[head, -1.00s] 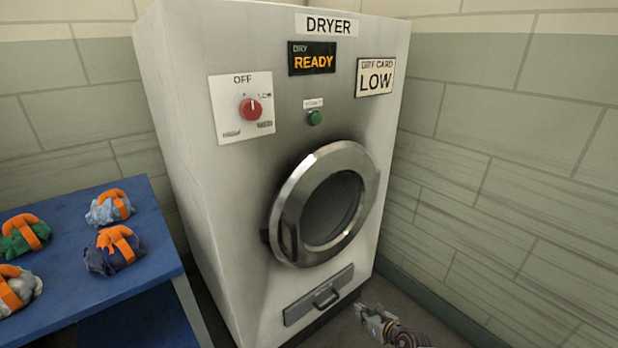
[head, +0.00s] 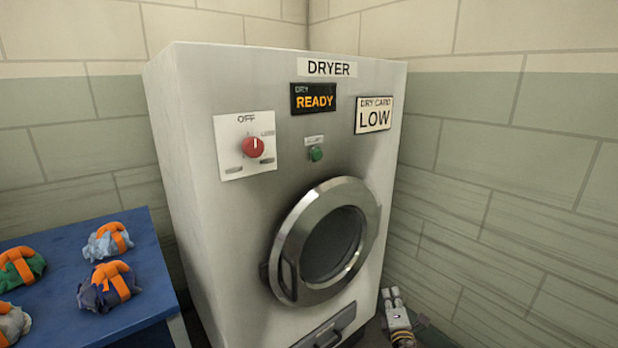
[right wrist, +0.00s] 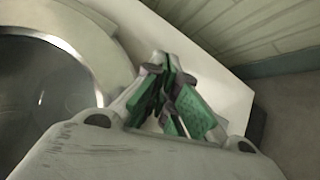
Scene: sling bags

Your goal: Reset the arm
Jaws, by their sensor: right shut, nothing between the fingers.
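My right gripper (head: 392,297) is at the lower right of the head view, beside the dryer's lower right side, with its fingers pointing up. It is shut and holds nothing. In the right wrist view its green-padded fingers (right wrist: 172,95) show in front of the dryer's pale front. The dryer (head: 215,270) stands in the corner with its round door (head: 290,255) closed. My left gripper is in neither view.
A blue table (head: 150,290) at the left bears several bundles with orange bands, such as a dark blue one (head: 95,295). The dryer has a red knob (head: 252,147), a green button (head: 316,154) and a READY display (head: 314,99). A tiled wall (head: 500,200) bounds the right side.

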